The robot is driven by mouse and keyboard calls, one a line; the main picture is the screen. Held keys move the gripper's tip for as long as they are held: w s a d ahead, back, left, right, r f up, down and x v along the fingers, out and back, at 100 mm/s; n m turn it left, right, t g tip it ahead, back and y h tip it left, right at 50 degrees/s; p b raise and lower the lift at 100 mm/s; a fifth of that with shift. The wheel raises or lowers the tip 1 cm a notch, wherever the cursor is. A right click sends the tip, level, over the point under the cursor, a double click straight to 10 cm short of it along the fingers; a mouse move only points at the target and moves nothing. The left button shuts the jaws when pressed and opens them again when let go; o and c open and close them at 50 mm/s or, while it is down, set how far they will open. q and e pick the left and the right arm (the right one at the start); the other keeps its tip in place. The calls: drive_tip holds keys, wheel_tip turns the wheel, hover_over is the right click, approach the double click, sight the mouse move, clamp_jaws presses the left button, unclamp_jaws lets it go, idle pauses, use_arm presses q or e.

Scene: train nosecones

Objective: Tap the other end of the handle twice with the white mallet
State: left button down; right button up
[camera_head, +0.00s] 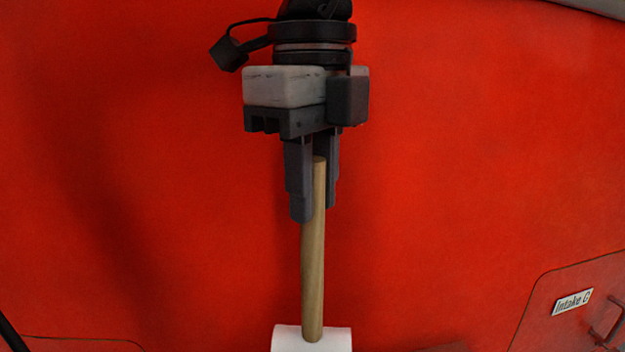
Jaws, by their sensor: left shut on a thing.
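My left gripper (318,200) hangs down from the top middle of the head view. Its fingers are shut on the wooden shaft of the white mallet, near the shaft's upper end. The shaft (313,260) runs almost straight down in the picture. The white mallet head (312,340) is at the bottom edge, partly cut off by the frame. The lower end of the shaft meets the head. My right gripper is not in view. I cannot make out the whole handle named in the task.
A large red panel (470,150) fills the background. At the lower right is a hatch outline with a label reading "Intake C" (573,302) and a dark handle-like part (607,335) beside it, cut off by the edge. A dark bar shows at the lower left corner. A grey edge shows at the top right.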

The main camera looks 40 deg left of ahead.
use_arm(q)
drive_tip(key=shift+r+p, duration=1.5)
drive_tip(key=shift+r, duration=0.3)
drive_tip(key=shift+r+p, duration=0.3)
drive_tip(key=shift+r, duration=0.8)
